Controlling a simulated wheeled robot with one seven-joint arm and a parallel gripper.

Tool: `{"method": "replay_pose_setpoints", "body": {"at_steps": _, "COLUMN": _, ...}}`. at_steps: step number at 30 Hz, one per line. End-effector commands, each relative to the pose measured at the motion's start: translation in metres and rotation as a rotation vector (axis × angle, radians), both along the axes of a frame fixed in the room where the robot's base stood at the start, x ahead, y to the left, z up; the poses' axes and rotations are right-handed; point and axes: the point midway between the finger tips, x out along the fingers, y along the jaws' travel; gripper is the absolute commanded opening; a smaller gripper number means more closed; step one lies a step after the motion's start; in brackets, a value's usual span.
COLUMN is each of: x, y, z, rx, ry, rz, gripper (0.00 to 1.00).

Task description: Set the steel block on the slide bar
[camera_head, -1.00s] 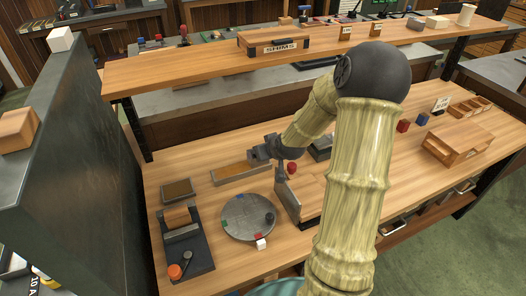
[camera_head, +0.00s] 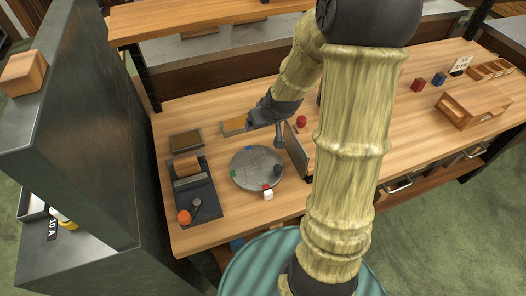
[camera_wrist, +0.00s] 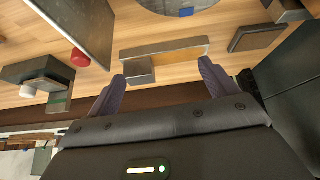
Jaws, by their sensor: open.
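A grey steel block (camera_wrist: 139,70) sits at the left end of a narrow, metal-rimmed tray with a wood-coloured floor in the wrist view. The tray (camera_wrist: 190,43) also shows in the head view (camera_head: 234,126), its right end hidden by my arm. My gripper (camera_wrist: 161,70) is open, fingers spread toward the tray, with nothing held. The block appears between the fingers, nearer the left one. A dark fixture (camera_head: 207,205) with a grey crossbar (camera_head: 190,182) stands left; I cannot tell whether this is the slide bar.
A round metal plate (camera_head: 254,168) lies in front, with a white cube (camera_head: 268,195) at its edge. An upright panel (camera_head: 297,150) and a red knob (camera_head: 301,121) stand close right of my gripper. A shallow dark tray (camera_head: 186,141) lies left.

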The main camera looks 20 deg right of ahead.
Motion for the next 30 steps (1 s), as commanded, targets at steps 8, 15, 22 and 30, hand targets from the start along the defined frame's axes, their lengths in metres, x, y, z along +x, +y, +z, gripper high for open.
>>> {"method": "replay_pose_setpoints", "body": {"at_steps": 8, "x": -0.097, "y": 0.052, "z": 0.023, "rx": -0.005, "ry": 0.215, "rz": -0.016, "gripper": 0.85}}
{"method": "replay_pose_setpoints", "body": {"at_steps": 15, "x": -0.146, "y": 0.069, "z": 0.03, "rx": 0.018, "ry": 0.312, "rz": -0.042, "gripper": 0.85}}
{"method": "replay_pose_setpoints", "body": {"at_steps": 22, "x": -0.147, "y": 0.069, "z": 0.03, "rx": 0.019, "ry": 0.316, "rz": -0.045, "gripper": 0.85}}
{"method": "replay_pose_setpoints", "body": {"at_steps": 30, "x": -0.147, "y": 0.069, "z": 0.03, "rx": 0.019, "ry": 0.314, "rz": -0.044, "gripper": 0.85}}
